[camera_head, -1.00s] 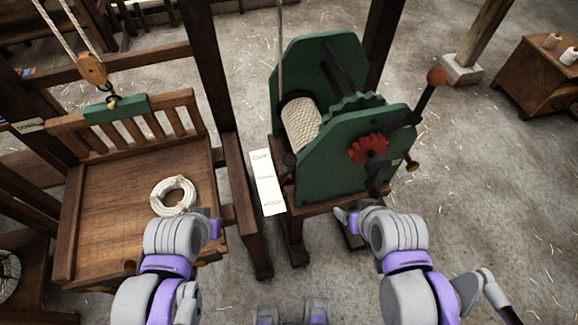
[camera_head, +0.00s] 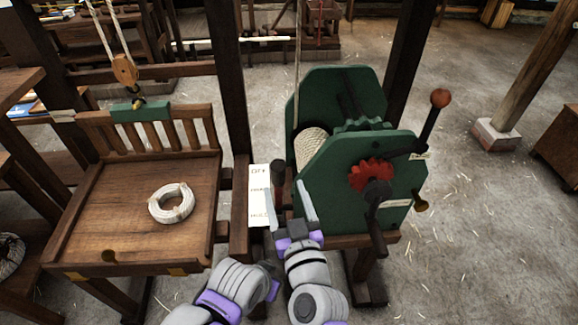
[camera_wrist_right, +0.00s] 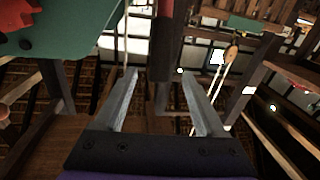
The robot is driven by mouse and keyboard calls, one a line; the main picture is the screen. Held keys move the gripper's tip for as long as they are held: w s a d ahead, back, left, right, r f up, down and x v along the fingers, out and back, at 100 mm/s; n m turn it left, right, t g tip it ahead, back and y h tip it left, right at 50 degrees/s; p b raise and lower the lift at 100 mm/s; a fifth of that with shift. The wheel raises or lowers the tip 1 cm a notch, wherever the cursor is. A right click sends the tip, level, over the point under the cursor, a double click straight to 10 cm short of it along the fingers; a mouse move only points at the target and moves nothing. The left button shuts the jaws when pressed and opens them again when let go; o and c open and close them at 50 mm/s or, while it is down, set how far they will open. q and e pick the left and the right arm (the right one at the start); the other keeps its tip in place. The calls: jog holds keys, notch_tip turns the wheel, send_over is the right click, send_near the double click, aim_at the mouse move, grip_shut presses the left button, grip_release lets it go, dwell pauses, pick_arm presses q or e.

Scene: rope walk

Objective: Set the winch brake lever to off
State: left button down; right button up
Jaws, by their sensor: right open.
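The green winch (camera_head: 325,190) stands on a wooden stand, right of centre in the head view. A white marked plate (camera_head: 260,195) is upright at its left side; its top word looks like OFF and its bottom word like HOLD. A short dark lever grip (camera_head: 278,172) stands beside the plate's upper part. My right gripper (camera_head: 288,208) is open and empty just below and in front of this grip, apparently not touching it. In the right wrist view its two fingers (camera_wrist_right: 165,100) are spread, with dark upright parts beyond them. My left gripper's fingers are hidden low in the head view.
A red-balled lever (camera_head: 438,105) rises at the winch's right, with a red gear (camera_head: 370,174) below it. A wooden platform (camera_head: 120,225) with a rope coil (camera_head: 172,203) stands left. A dark post (camera_head: 233,110) rises close behind the plate.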

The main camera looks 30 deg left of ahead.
aim_at(276, 161)
jog(key=x, duration=1)
jog(key=shift+w+a, duration=0.1)
jog(key=shift+a, duration=0.05)
grip_shut()
dwell(1.0)
